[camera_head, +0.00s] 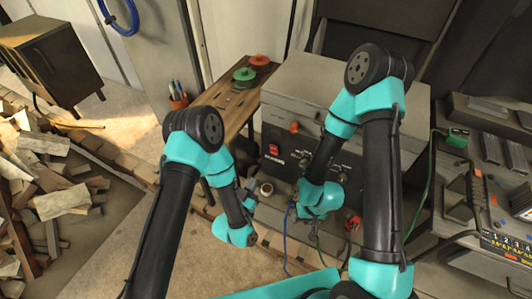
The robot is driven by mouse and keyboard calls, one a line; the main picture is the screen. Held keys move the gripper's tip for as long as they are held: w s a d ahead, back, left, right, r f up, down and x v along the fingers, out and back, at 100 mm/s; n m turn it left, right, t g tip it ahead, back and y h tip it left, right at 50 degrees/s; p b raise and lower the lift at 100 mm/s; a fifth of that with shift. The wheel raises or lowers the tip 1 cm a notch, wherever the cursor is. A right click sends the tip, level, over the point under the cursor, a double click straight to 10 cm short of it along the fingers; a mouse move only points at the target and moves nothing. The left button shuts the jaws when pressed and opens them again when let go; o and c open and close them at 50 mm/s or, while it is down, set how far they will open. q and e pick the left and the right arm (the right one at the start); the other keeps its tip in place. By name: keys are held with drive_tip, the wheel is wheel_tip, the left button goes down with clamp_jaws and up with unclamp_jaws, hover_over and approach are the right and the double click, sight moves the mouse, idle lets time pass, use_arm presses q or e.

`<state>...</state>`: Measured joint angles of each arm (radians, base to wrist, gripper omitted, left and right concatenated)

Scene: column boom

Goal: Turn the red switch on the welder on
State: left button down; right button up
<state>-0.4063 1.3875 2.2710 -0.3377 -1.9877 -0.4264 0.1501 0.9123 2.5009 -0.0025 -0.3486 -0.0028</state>
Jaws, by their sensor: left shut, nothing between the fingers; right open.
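The welder (300,88) is a large grey box with a dark front panel, standing at the centre back. The red switch (273,150) is on the left part of that front panel, unobstructed; its on or off position is too small to tell. My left gripper (252,239) is shut and empty, low in front of the welder, below the switch and apart from it. My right gripper (318,208) is open, in front of the panel's lower right part, to the right of and below the switch. Its fingers are mostly hidden by its own wrist.
A wooden bench (232,107) with red and green reels stands left of the welder. An orange pen cup (179,101) is on the left. Blue and green cables hang below the panel. A workbench (470,200) with metal parts is on the right. Wood scraps (60,200) lie far left.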

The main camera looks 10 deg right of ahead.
sight(273, 148)
use_arm(q)
drive_tip(key=shift+s+d+r, duration=0.1)
drive_tip(key=shift+d, duration=0.05)
idle(0.3)
drive_tip(key=x, duration=1.4)
drive_tip(key=shift+r, duration=0.1)
